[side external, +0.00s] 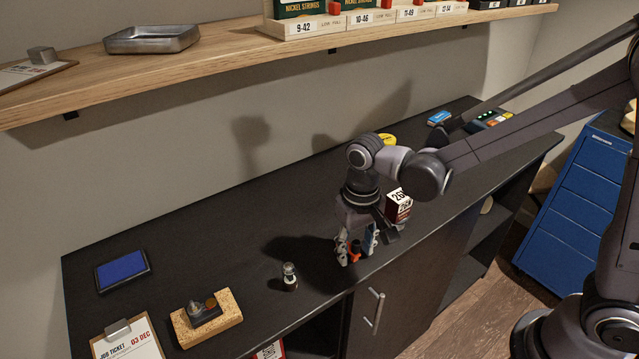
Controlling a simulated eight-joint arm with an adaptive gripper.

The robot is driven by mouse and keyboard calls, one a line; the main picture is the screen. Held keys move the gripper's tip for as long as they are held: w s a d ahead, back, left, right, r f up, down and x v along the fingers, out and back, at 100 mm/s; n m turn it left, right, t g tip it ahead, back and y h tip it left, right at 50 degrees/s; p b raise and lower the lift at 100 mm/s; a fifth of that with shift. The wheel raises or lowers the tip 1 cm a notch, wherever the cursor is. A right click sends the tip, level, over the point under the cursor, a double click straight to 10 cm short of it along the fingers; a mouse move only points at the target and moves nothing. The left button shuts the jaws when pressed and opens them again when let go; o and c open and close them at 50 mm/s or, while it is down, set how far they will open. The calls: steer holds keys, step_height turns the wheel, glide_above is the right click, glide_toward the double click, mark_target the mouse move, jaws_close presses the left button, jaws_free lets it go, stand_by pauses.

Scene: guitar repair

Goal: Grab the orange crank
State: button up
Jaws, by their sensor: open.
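The orange crank (355,249) is a small orange piece low at the front part of the dark bench top. Only a bit of it shows, since my gripper covers much of the spot. My gripper (356,254) points down with its fingers spread, one to the left of the orange piece and one to the right. The fingertips are close to the bench top. I cannot tell whether either finger touches the crank. A blue piece (371,238) shows beside the right finger.
A white and dark red box (398,205) stands just right of my gripper. A small bottle (289,277) stands to the left. Further left are a cork block (233,309), a blue pad (122,270) and a clipboard (130,343). A wooden shelf (210,66) hangs above.

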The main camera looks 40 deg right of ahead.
jaws_close()
steer(key=shift+r, duration=0.2)
